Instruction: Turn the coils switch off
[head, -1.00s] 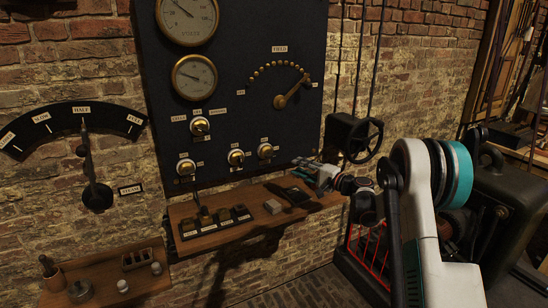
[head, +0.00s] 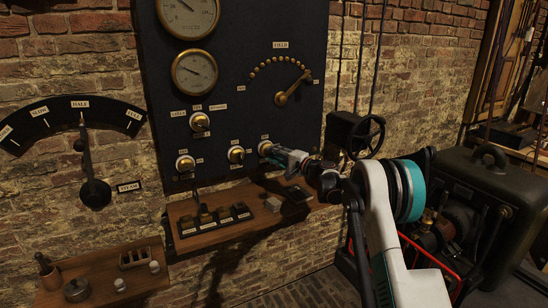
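The dark panel (head: 250,60) carries several brass-rimmed switches. The lower row has a left switch (head: 185,164), a middle switch (head: 236,155) and a right switch (head: 265,148). Another switch (head: 200,122) sits above them. Their small labels are too blurred to tell surely which is the coils switch. My gripper (head: 279,157) is at the right switch, with its fingertips at or just beside the knob and partly covering it. I cannot tell whether the fingers touch or grip it.
A wooden shelf (head: 172,213) below the panel holds a row of dark levers (head: 215,221), a grey block (head: 272,204) and a dark flat item (head: 297,193). A handwheel (head: 364,138) stands right of the panel. A field dial lever (head: 293,89) is above my gripper.

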